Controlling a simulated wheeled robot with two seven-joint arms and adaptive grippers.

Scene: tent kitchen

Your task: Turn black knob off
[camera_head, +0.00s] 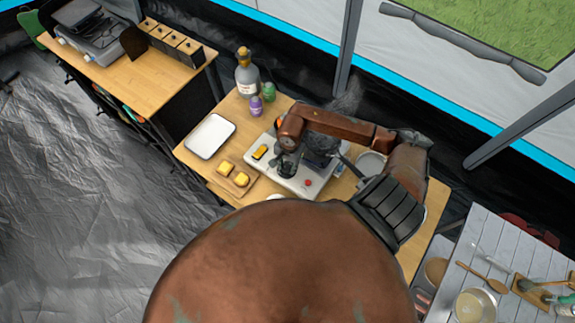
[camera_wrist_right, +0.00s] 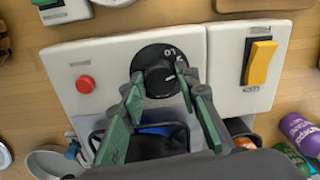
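The black knob (camera_wrist_right: 158,74) is a round dial with white marks, "01" readable near its top, on a white panel (camera_wrist_right: 100,58). My right gripper (camera_wrist_right: 160,80) is open, with its greenish fingertips at the left and right sides of the knob's face. Whether they touch it I cannot tell. In the head view my right gripper (camera_head: 287,163) reaches down over the panel (camera_head: 284,185) and hides most of the knob. My left gripper is not in view.
A red button (camera_wrist_right: 85,84) is left of the knob and a yellow switch (camera_wrist_right: 260,62) is right of it. On the wooden table are a white tray (camera_head: 210,136), a board with yellow pieces (camera_head: 238,178), a bottle (camera_head: 246,78) and a purple can (camera_head: 256,106).

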